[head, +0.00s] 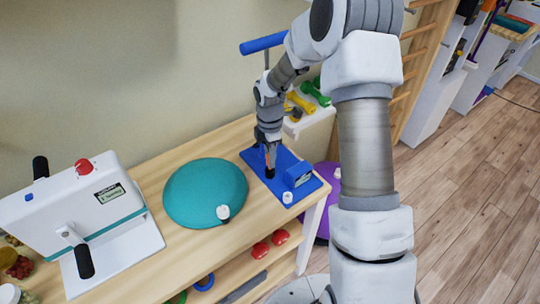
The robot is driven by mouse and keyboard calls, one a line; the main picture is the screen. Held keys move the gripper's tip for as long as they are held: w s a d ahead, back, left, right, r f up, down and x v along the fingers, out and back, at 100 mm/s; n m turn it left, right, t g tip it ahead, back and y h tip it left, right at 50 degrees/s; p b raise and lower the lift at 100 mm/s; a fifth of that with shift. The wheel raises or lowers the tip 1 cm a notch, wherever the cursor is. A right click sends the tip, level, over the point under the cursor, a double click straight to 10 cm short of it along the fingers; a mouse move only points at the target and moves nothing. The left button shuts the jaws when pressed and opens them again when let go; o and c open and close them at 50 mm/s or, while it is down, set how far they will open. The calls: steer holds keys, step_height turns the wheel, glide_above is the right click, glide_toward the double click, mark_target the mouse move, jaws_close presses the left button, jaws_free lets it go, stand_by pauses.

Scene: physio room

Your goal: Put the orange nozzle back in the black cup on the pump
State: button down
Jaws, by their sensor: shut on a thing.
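The pump's blue base (253,158) stands at the right end of the wooden table, with its blue handle bar (263,43) high behind my arm. The small black cup (270,174) is on the base. My gripper (268,147) points down above it, shut on the orange nozzle (267,157). Only a thin orange strip of the nozzle shows between the fingers. Its lower end is at or just over the cup; I cannot tell whether it is inside.
Dumbbells (312,92) lie on a shelf behind.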

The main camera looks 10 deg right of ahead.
steer(key=shift+f+b, duration=0.75)
steer(key=shift+f, duration=0.55)
stand_by(0.4)
steer(key=c, duration=0.5)
jaws_free()
steer(key=shift+c, duration=0.2)
steer(key=shift+r, duration=0.1)
steer(key=shift+r+p, duration=2.7)
steer(key=shift+r, duration=0.75)
steer(key=shift+r, duration=0.1)
